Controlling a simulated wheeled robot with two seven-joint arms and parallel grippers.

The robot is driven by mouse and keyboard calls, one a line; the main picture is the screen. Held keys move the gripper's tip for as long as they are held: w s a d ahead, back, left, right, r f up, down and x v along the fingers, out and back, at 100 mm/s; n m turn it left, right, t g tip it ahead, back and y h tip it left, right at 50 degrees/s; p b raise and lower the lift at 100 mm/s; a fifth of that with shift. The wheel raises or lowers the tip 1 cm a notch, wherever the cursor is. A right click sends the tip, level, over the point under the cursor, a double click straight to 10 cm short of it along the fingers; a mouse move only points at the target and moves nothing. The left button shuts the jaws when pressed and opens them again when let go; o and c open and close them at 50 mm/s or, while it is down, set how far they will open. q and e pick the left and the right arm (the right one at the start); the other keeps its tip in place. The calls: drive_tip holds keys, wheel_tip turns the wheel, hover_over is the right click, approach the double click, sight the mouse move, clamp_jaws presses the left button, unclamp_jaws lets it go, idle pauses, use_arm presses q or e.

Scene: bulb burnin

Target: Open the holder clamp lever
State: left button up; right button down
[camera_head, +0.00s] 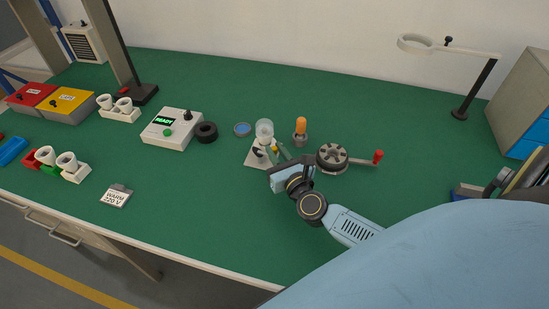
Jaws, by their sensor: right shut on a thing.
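The holder (258,159) is a small stand with a pale base near the middle of the green bench. A clear, glassy bulb-like piece (264,129) stands upright at its top. My right gripper (278,153) reaches in from the lower right to the holder's right side. It is shut on a small part there, which appears to be the clamp lever. The fingers and the gripper body hide most of that part, so its angle cannot be told. My left gripper is not in view.
An orange-topped bulb (300,126) stands just behind my gripper. A crank wheel (332,155) with a red handle is close on the right. A tester box (172,129) reading READY and a black ring (206,131) are left.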

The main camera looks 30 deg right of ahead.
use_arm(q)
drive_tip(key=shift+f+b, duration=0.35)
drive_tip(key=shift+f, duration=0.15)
use_arm(e)
drive_tip(key=shift+d+f+n+y, duration=0.15)
drive_tip(key=shift+n+y, duration=0.25)
drive_tip(key=shift+y, duration=0.3)
drive_tip(key=shift+w, duration=0.1)
drive_tip(key=c, duration=1.3)
unclamp_jaws()
drive_tip(key=shift+c, duration=0.2)
